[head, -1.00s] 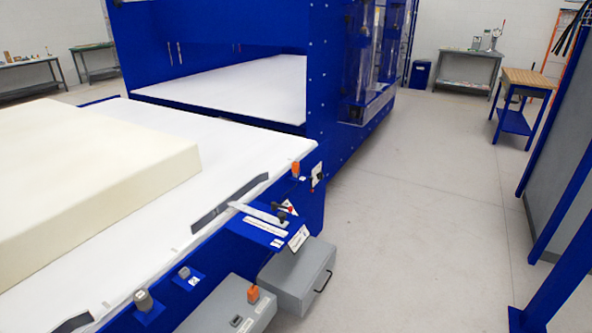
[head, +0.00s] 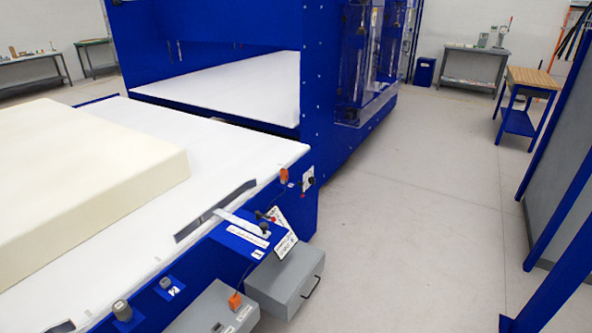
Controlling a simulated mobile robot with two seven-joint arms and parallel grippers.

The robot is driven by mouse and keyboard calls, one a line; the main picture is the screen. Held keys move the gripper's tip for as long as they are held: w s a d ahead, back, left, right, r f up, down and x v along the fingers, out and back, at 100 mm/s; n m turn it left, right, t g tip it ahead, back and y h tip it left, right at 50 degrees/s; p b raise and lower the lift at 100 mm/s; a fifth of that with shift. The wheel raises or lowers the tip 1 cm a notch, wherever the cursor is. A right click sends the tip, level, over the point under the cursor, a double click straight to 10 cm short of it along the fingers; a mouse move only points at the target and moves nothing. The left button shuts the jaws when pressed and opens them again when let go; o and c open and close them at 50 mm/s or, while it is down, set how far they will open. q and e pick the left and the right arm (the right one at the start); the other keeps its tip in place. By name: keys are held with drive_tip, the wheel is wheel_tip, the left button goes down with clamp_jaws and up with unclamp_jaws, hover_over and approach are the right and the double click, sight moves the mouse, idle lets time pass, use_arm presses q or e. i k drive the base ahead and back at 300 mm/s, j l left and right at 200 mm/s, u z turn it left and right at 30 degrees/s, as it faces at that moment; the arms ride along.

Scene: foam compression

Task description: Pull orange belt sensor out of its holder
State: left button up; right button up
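A small orange block (head: 284,175), which looks like the belt sensor, sits upright at the blue side edge of the white-topped conveyor (head: 240,150), near its far right corner. Its holder is too small to make out clearly. A second orange piece (head: 235,301) stands on top of a grey box at the bottom of the view. Neither of my grippers is in view.
A thick cream foam block (head: 90,190) lies on the conveyor. A blue bracket with a lever (head: 240,223) and a grey drawer box (head: 287,280) stick out from its side. A big blue machine (head: 315,90) stands behind. The grey floor (head: 420,220) at right is clear.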

sight(284, 172)
drive_tip(key=i+l+z, duration=0.1)
drive_tip(key=i+l, duration=0.6)
drive_tip(key=i+z, duration=0.1)
drive_tip(key=i, duration=1.25)
